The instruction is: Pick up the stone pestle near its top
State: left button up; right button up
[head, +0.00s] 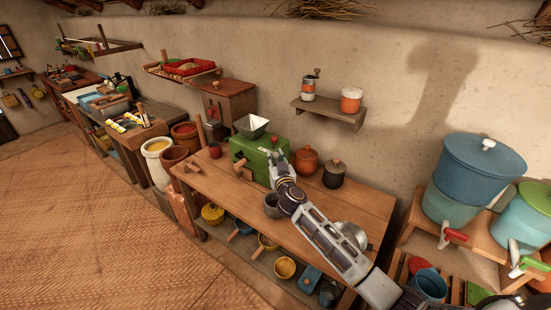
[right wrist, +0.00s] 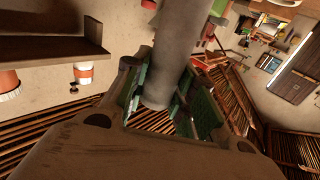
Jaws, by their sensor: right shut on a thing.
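The stone pestle (right wrist: 178,45) is a smooth grey rod in the right wrist view. It runs from the top edge down between the fingers of my right gripper (right wrist: 165,98), and its near end shows between the green-lined pads. The gripper is shut on it close to that end; the far end is out of frame. In the head view my right gripper (head: 277,163) is in front of the green box on the bench, and I cannot make out the pestle there. A grey bowl (head: 271,205) stands on the bench, partly behind my arm. My left gripper is not in view.
The wooden bench (head: 225,195) holds a green box (head: 262,160) with a metal funnel (head: 251,126), an orange pot (head: 306,160) and a dark lidded pot (head: 334,174). A wall shelf (head: 330,113) is above. Large blue vessels (head: 478,165) stand at right. The bench's front left is fairly clear.

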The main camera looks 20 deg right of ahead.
jog(key=shift+r+p, duration=1.5)
jog(key=shift+p, duration=0.3)
jog(key=shift+r+p, duration=0.4)
jog(key=shift+r, duration=0.8)
jog(key=shift+f, duration=0.1)
